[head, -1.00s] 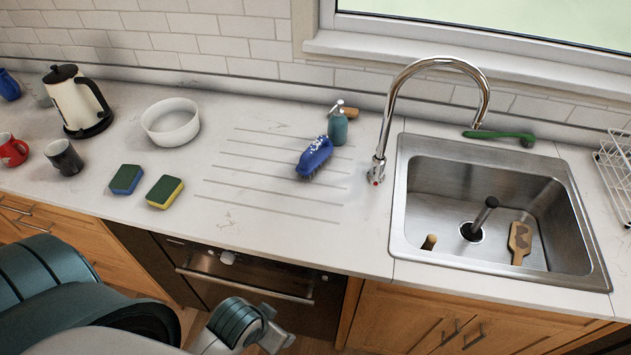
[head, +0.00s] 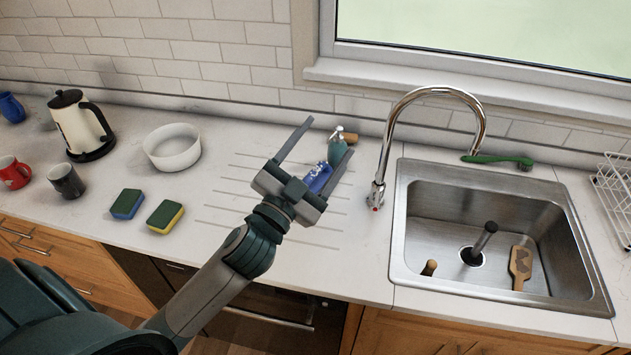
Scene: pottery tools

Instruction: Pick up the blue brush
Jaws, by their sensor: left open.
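The blue brush (head: 317,177) lies on the grooved drainboard part of the counter, left of the faucet. My left gripper (head: 322,137) is over the brush, with its two fingers spread wide apart. The brush shows between the fingers and is partly hidden by the gripper's body. I cannot tell how high the gripper is above the counter. My right gripper is not in view.
A teal soap bottle (head: 337,150) stands just behind the brush, close to the right finger. The chrome faucet (head: 381,160) and metal sink (head: 400,225) are to the right. Two sponges (head: 165,216) and a white bowl (head: 172,148) sit left.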

